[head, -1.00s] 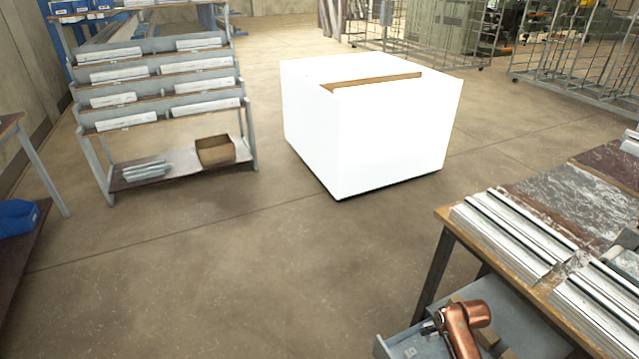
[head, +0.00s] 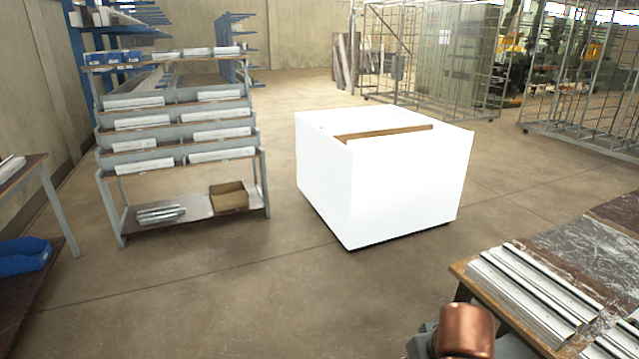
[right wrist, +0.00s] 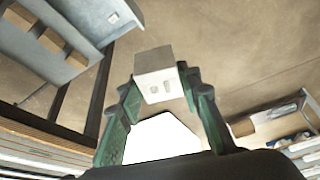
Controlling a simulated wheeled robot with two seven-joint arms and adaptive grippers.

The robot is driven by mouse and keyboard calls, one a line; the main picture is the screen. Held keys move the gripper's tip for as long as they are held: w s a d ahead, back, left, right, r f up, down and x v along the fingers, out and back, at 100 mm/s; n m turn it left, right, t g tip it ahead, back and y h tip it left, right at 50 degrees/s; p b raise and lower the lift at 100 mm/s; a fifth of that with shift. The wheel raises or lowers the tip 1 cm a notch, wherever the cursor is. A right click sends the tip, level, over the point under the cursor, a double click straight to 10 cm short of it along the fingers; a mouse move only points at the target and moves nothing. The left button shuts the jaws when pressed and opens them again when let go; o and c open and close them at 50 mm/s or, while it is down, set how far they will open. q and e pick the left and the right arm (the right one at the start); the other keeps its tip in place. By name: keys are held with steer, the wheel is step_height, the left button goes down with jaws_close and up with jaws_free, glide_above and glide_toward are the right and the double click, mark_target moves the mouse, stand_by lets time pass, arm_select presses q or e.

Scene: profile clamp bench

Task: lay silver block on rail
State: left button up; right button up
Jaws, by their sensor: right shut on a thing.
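In the right wrist view my right gripper (right wrist: 158,88) is shut on the silver block (right wrist: 156,66), a pale grey piece with two small dark marks on its near face. The block sits between the fingertips, held above the floor. In the head view several long silver profiles with dark grooves (head: 530,300) lie on the bench at the lower right; I cannot tell which part is the rail. My right gripper is outside the head view. My left gripper shows in neither view.
A large white box (head: 400,185) stands on the floor beyond the bench. A shelf rack (head: 185,150) with silver pieces stands left of it. Open floor lies between.

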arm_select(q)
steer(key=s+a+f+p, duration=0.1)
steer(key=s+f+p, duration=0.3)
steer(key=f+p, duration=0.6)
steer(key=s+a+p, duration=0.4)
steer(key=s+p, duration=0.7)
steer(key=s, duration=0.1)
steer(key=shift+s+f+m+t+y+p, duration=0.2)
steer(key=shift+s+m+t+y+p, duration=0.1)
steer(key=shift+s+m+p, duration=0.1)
arm_select(e)
steer(key=s+d+r+m, duration=0.1)
steer(key=s+r, duration=0.7)
steer(key=s, duration=0.5)
steer(key=shift+s+r, duration=0.25)
steer(key=shift+s, duration=0.15)
steer(key=shift+d, duration=0.1)
